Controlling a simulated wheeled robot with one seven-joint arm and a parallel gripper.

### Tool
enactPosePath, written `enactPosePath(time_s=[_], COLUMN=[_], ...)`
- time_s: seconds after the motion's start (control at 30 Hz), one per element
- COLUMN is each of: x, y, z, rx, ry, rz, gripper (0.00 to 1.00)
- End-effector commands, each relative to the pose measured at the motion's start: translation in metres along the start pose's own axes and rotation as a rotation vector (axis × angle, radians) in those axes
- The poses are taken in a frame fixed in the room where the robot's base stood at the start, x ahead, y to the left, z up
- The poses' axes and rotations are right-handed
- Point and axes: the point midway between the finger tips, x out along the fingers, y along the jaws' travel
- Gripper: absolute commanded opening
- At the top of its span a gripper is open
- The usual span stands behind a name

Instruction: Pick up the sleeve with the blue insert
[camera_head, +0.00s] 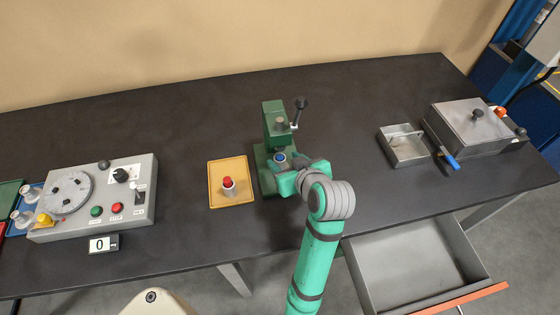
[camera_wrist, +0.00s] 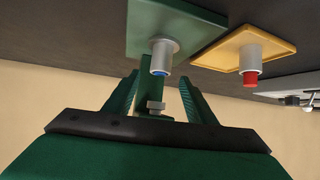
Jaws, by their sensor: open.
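The sleeve with the blue insert (camera_head: 281,157) is a short grey-white cylinder standing on the base of the green press (camera_head: 273,108). In the wrist view the sleeve (camera_wrist: 163,52) stands on the green base plate (camera_wrist: 190,22), its blue end toward my gripper. My gripper (camera_wrist: 159,84) is open, with one green finger on each side of the sleeve's line. The sleeve appears at or just past the fingertips; I cannot tell whether they touch it. In the head view my arm reaches the press from the front and partly covers its base.
A yellow tray (camera_head: 214,203) left of the press holds a sleeve with a red insert (camera_head: 229,187). A grey control box (camera_head: 130,205) is further left. A metal tray (camera_head: 405,158) and a lidded metal box (camera_head: 470,127) stand right. An open drawer (camera_head: 375,285) juts out front right.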

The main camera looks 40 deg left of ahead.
Motion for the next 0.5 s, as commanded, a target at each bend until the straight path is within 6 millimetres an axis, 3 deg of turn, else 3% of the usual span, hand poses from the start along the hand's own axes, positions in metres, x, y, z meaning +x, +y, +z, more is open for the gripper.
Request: enactPosePath(time_s=[0.5], x=[0.053], y=[-0.002], z=[0.006], rx=[-0.002], ry=[0.0], rz=[-0.003], gripper=[0.51])
